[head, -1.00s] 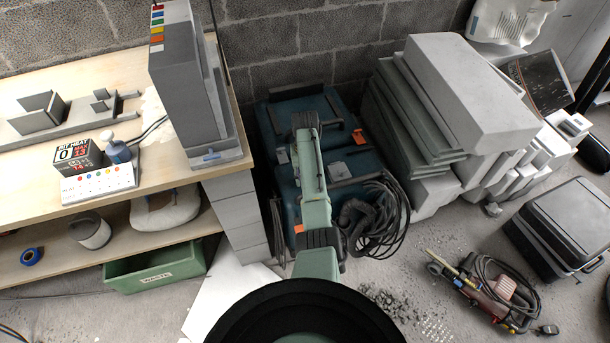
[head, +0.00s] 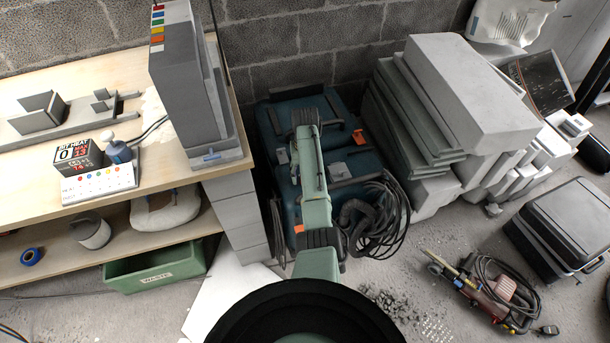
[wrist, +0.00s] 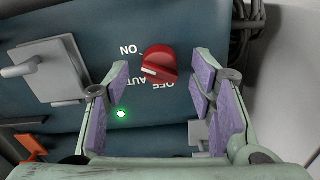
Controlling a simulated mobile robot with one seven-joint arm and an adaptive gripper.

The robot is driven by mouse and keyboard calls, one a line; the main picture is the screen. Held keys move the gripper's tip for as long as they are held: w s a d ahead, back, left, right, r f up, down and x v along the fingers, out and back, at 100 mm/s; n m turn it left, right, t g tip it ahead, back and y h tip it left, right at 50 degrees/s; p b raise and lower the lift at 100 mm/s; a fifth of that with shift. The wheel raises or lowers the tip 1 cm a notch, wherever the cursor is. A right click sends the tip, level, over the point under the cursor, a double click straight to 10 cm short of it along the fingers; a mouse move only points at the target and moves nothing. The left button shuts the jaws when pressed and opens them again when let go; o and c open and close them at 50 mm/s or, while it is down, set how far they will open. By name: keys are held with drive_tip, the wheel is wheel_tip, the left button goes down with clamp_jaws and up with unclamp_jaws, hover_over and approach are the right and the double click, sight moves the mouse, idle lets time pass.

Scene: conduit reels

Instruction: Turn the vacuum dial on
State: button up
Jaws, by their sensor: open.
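The vacuum is a dark blue unit (head: 350,200) on the floor against the block wall in the head view. In the wrist view its panel (wrist: 75,70) carries a red dial (wrist: 158,60) with the labels ON, OFF and AUTO around it, upside down. A green light (wrist: 121,114) glows below the dial. I cannot tell surely which label the dial points at. My gripper (wrist: 162,80) is open, with purple-padded fingers on the left and right of the dial and no visible contact. In the head view my arm hides the dial and the fingers.
A grey latch (wrist: 48,72) juts from the panel at left. Black hose coils (head: 385,215) hang at the vacuum's right. A workbench (head: 165,165) stands left and stacked grey slabs (head: 420,120) stand right. Rubble (head: 400,305) lies on the floor.

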wheel_tip(320, 180, up, 11)
drive_tip(key=shift+f, duration=0.15)
idle(0.5)
